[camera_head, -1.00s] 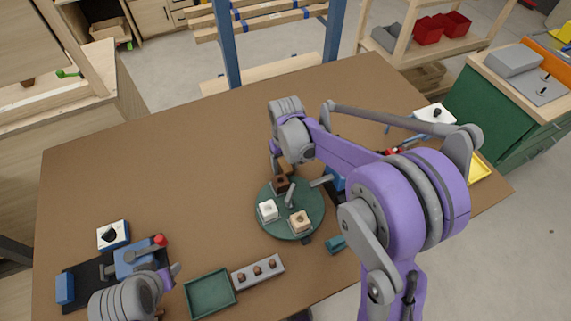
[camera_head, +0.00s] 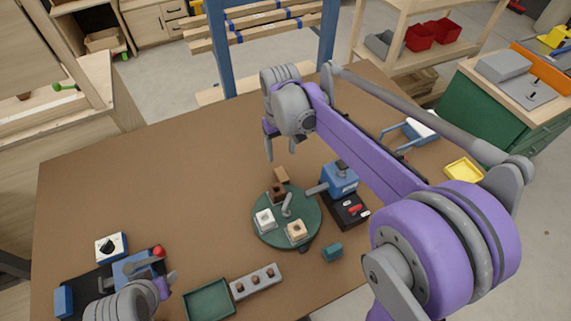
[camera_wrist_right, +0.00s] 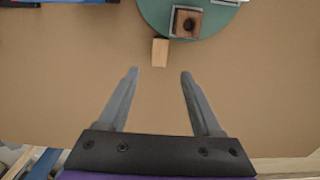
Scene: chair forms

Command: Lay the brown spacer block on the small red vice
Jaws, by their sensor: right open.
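The brown spacer block (camera_head: 281,174), a small tan-brown piece, lies on the table just behind the round green turntable (camera_head: 311,230). It also shows in the right wrist view (camera_wrist_right: 160,52), just beyond the fingertips and between their lines. My right gripper (camera_head: 275,146) is open and empty above the table, apart from the block; its two spread fingers show in the wrist view (camera_wrist_right: 159,73). My left gripper (camera_head: 168,283) is partly in view at the lower left, its jaws unclear. I cannot make out a red vice; a small red patch (camera_head: 405,160) shows beside my right arm, mostly hidden.
Dark-brown, white and tan holed blocks stand on the turntable. A blue device (camera_head: 340,180) on a black base is right of it. A green tray (camera_head: 209,301), a grey holed strip (camera_head: 256,282) and a teal block (camera_head: 332,252) lie in front. The table's left middle is clear.

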